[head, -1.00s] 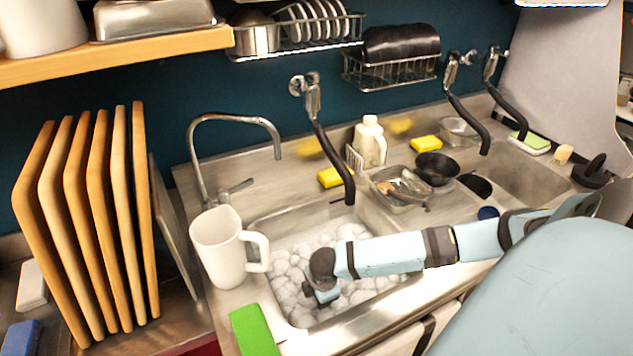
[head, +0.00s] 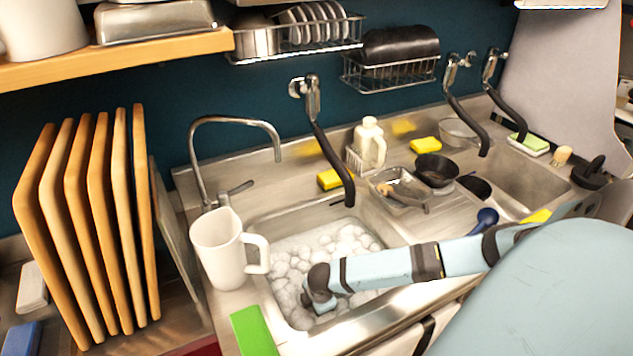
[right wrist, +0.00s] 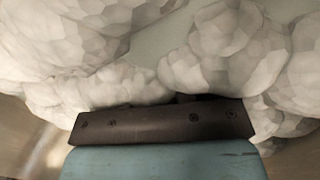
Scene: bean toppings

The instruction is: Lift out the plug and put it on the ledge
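No plug can be made out in the left sink basin (head: 375,222); lumpy white foam (head: 290,262) covers its bottom. My right gripper (head: 320,303) points down into the foam near the basin's front. In the right wrist view, the dark gripper body (right wrist: 165,122) is pressed close against foam lumps, and its fingers are hidden below them. I cannot tell whether it is open or holds anything. My left gripper is not in view. The metal ledge (head: 280,185) runs behind the basin.
A white jug (head: 218,250) stands at the basin's left edge, with a green block (head: 253,330) in front. A tap (head: 200,165) and a hanging black hose (head: 333,160) are behind. A yellow sponge (head: 330,179), a bottle (head: 370,143) and bowls (head: 436,169) crowd the ledge.

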